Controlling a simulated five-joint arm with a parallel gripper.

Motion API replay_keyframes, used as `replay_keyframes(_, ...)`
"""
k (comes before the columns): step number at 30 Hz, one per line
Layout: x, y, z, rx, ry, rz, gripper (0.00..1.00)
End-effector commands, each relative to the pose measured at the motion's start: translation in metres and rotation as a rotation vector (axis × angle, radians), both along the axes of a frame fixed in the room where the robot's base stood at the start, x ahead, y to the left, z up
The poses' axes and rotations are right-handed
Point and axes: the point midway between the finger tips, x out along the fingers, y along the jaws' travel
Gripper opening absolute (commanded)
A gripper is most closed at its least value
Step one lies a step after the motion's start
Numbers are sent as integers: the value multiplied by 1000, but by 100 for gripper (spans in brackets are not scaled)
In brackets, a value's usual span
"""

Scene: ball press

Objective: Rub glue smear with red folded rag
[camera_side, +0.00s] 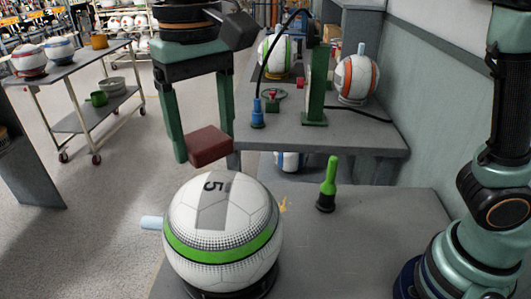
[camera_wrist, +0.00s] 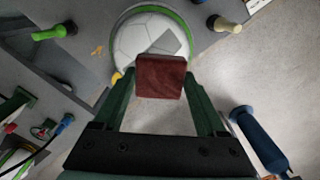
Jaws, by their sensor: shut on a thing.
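My gripper (camera_side: 205,150) is shut on the red folded rag (camera_side: 209,146), holding it in the air above and behind the ball. The rag also shows in the wrist view (camera_wrist: 161,77), between the green fingers and overlapping the ball's near edge. The white ball (camera_side: 190,262) with a green band sits on a dark ring on the grey bench. A grey patch (camera_side: 212,212) with a 5 lies on its top; it shows in the wrist view (camera_wrist: 172,40). A small orange mark (camera_side: 283,205) is on the bench beside the ball. I cannot tell which is the glue smear.
A green-handled tool (camera_side: 328,182) stands upright right of the ball. A pale blue peg (camera_side: 151,222) sticks out at its left. Behind, another bench (camera_side: 370,140) holds two more balls, a green post (camera_side: 317,90) and a blue-based tool (camera_side: 257,115). A trolley stands at back left.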

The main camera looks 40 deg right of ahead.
Motion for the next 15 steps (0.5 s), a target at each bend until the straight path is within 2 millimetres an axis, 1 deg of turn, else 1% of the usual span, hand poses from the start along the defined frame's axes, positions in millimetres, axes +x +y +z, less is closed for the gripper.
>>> replay_keyframes(4, 1, 1, 12, 2, -2, 0, 22)
replay_keyframes(7, 1, 0, 28, 3, -4, 0, 22)
replay_keyframes(13, 1, 0, 52, 2, -3, 0, 22)
replay_keyframes(15, 8, -15, 50, 1, -1, -58, 22)
